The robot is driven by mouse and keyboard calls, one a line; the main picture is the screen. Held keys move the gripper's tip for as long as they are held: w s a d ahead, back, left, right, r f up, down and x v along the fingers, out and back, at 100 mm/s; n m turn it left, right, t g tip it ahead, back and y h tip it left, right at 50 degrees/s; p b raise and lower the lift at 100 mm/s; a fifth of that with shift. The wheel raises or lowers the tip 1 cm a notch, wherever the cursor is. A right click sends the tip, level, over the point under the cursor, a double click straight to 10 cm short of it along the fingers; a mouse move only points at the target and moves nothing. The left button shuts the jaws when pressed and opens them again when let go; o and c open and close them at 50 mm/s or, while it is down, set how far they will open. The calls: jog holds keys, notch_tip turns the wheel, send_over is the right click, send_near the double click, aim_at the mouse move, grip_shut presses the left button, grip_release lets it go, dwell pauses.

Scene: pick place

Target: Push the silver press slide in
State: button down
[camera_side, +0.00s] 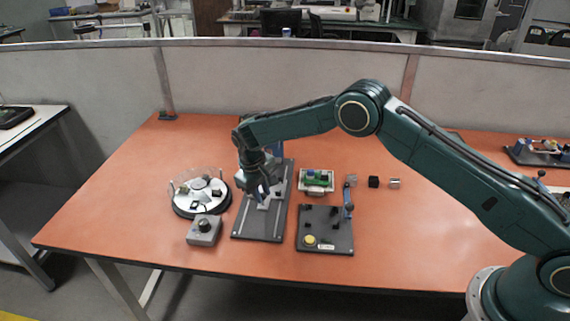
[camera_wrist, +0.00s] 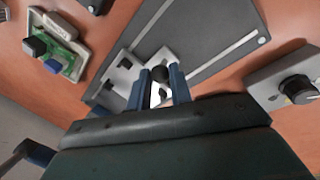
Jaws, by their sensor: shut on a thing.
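The silver press slide (camera_wrist: 168,57) sits on the rails of a dark base plate (camera_side: 249,229). In the wrist view the slide shows as a light metal block with a dark round knob (camera_wrist: 160,73) on it. My gripper (camera_wrist: 161,88) is over the slide, its two blue fingers on either side of the knob and shut on it. In the side view my gripper (camera_side: 262,191) reaches down to the slide (camera_side: 265,203), and the arm hides the back part of the press. The dark plate with its pale rails also shows in the wrist view (camera_wrist: 215,30).
A round dial fixture (camera_side: 183,211) and a grey knob box (camera_side: 204,231) stand left of the press. A green circuit board in a tray (camera_side: 317,181) and a dark fixture plate (camera_side: 325,242) are to the right. Small blocks (camera_side: 374,181) lie farther right. The front left table is clear.

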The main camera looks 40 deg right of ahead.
jog(key=shift+w+d, duration=0.8)
jog(key=shift+w, duration=0.1)
jog(key=c, duration=1.3)
grip_release()
jog(key=shift+o, duration=0.2)
jog(key=shift+r, duration=0.1)
notch_tip(320, 180, up, 13)
jog(key=a, duration=0.2)
jog(key=shift+s+a+r, duration=0.2)
jog(key=shift+s+a, duration=0.1)
